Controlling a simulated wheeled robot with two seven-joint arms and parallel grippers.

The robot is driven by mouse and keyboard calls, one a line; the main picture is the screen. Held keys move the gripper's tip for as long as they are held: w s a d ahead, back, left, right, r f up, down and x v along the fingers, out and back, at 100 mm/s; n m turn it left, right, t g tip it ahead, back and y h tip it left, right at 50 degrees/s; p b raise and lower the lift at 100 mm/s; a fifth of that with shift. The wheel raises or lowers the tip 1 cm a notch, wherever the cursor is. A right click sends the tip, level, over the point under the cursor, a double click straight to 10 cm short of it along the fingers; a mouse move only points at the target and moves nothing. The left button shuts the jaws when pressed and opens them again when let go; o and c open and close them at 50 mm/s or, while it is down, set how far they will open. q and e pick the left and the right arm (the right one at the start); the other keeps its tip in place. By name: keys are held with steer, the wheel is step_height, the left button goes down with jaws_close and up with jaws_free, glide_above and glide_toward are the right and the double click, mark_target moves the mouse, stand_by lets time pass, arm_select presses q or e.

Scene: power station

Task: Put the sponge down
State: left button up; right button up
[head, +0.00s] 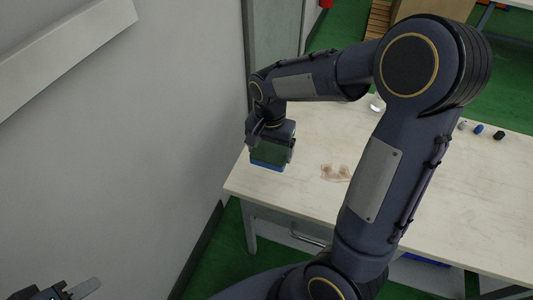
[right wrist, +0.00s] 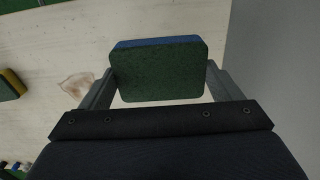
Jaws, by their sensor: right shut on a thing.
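A sponge (head: 268,155) with a dark green face and a blue layer is at the left end of the pale table (head: 300,200). My right gripper (head: 270,148) is shut on it. In the right wrist view the sponge (right wrist: 160,72) sits between the two fingers of my right gripper (right wrist: 160,85), green face toward the camera. I cannot tell whether the sponge touches the tabletop. My left gripper (head: 72,291) is at the bottom left corner, away from the table and partly out of frame.
A brown stain (head: 336,172) lies on the table right of the sponge. A second sponge, green and yellow (right wrist: 10,84), lies at the left edge of the right wrist view. Small blue (head: 479,129) and black (head: 499,135) items stand at the right. A wall (head: 140,150) is at left.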

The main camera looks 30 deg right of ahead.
mark_target(269, 148)
steer(key=w+d+f, duration=0.1)
steer(key=f, duration=0.1)
steer(key=w+f, duration=0.2)
steer(key=w+d+f, duration=0.1)
steer(key=w+f, duration=0.1)
steer(key=shift+d+f, duration=0.1)
steer(key=shift+d, duration=0.2)
step_height(269, 148, down, 3)
steer(key=shift+w+f, duration=0.1)
steer(key=shift+f, duration=0.05)
steer(key=shift+f, duration=0.1)
steer(key=o, duration=0.8)
